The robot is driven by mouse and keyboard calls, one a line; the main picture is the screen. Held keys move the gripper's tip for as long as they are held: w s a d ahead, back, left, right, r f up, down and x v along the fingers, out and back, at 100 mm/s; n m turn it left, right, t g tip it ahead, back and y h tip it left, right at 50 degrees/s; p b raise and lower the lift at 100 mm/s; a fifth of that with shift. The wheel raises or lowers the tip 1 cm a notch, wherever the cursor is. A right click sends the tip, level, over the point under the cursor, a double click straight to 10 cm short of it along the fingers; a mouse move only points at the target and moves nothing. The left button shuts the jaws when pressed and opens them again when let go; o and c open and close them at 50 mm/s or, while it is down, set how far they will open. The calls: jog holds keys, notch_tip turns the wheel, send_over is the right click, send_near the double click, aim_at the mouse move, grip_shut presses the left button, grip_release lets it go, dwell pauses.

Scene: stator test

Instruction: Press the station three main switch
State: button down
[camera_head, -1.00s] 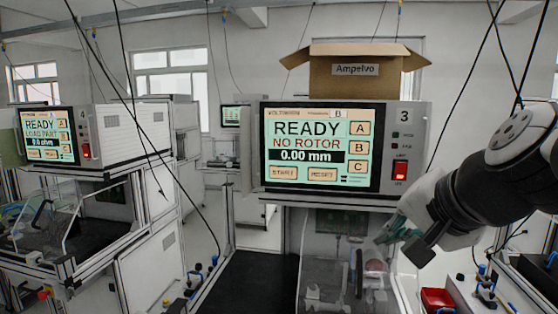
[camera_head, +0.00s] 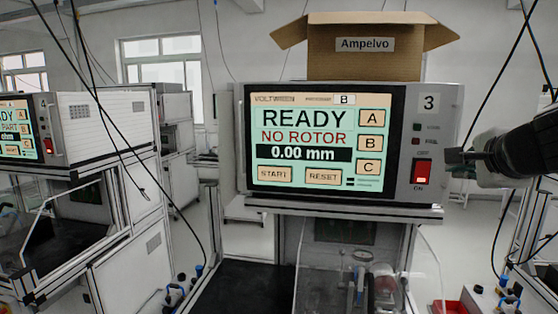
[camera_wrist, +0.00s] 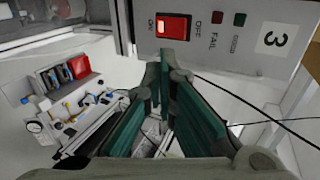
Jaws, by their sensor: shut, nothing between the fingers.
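The station three main switch (camera_head: 422,172) is a red rocker on the right side of the grey panel marked 3 (camera_head: 429,103), with OFF above it and ON below. It also shows as a red rocker near the top of the wrist view (camera_wrist: 173,27). My gripper (camera_head: 453,157) is just right of the switch in the head view, at about its height, at the panel's right edge. In the wrist view my gripper's teal fingers (camera_wrist: 165,62) point toward the panel just below the switch. The gripper is shut and empty; contact with the panel cannot be told.
The station screen (camera_head: 318,140) reads READY, NO ROTOR, 0.00 mm. A cardboard box (camera_head: 364,50) sits on top of the station. A clear guard (camera_head: 425,270) stands below it. Another station (camera_head: 75,130) stands at left. Black cables hang at right near my arm.

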aim_at(429, 163)
jog(key=shift+w+r+b+x, duration=0.15)
jog(key=shift+r+x, duration=0.2)
jog(key=shift+x, duration=1.85)
jog(key=shift+w+r+b+x, duration=0.2)
jog(key=shift+r+x, duration=0.1)
jog(key=shift+x, duration=1.9)
jog(key=shift+w+r+b+x, duration=0.15)
jog(key=shift+r+x, duration=0.2)
jog(key=shift+x, duration=1.85)
jog(key=shift+d, duration=0.1)
jog(key=shift+w+d+r, duration=0.15)
jog(key=shift+w+r, duration=0.1)
jog(key=shift+w, duration=0.25)
jog(key=shift+r+p, duration=0.25)
jog(key=shift+p, duration=0.1)
jog(key=shift+s+r+p, duration=0.1)
jog(key=shift+r+p, duration=0.5)
